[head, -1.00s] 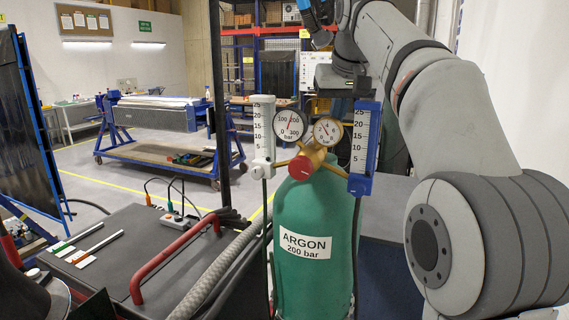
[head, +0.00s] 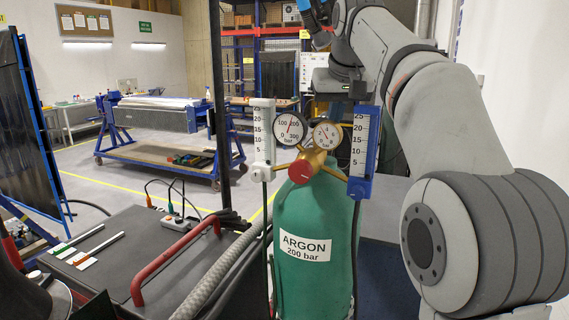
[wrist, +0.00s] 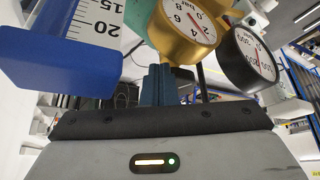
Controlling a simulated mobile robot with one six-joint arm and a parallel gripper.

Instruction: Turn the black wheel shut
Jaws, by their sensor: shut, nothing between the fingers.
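I cannot make out the black wheel in either view; the gauges, the blue flowmeter and my gripper cover the top of the cylinder. The green argon cylinder (head: 310,228) stands upright in the head view, with a brass regulator and red knob (head: 302,171) at its top. My gripper (head: 335,84) is behind and above the gauges in the head view, its fingertips hidden there. In the wrist view my gripper's dark fingers (wrist: 163,78) are together and empty, below the brass gauge (wrist: 185,30). I cannot tell whether they touch anything.
A blue flowmeter (head: 364,150) and a white flowmeter (head: 262,140) flank the black-rimmed gauge (head: 290,129). A hose (head: 215,275) and a dark cart top with a red handle (head: 165,255) are at left. A blue trolley (head: 160,150) stands farther back on open floor.

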